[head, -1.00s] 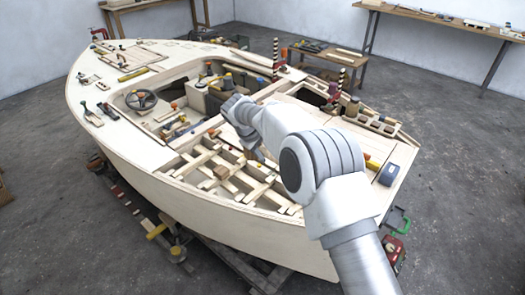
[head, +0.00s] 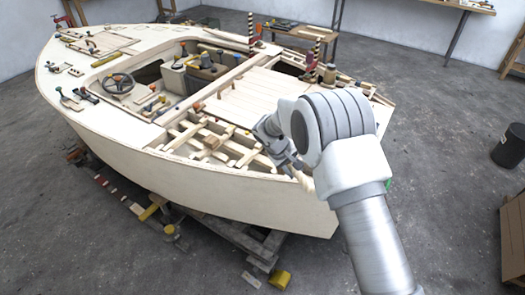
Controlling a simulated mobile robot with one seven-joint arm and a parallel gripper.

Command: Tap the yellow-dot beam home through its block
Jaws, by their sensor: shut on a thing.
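My gripper (head: 292,166) is small in the head view, over the near right edge of the plywood hull, just right of the open beam grid. It is shut on a pale wooden piece (head: 303,181), largely hidden by my arm; I cannot tell its full shape. Several pale beams (head: 247,157) cross the open bay, with small wooden blocks (head: 212,142) at crossings. A small yellowish spot (head: 229,131) shows at the grid's far side; I cannot tell whether it is the yellow dot. The right end of the grid is partly hidden by my gripper.
Planked deck (head: 245,97) lies behind the grid. A steering wheel (head: 118,83) and loose tools sit on the left part of the hull. Two striped posts (head: 251,30) stand at the far side.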

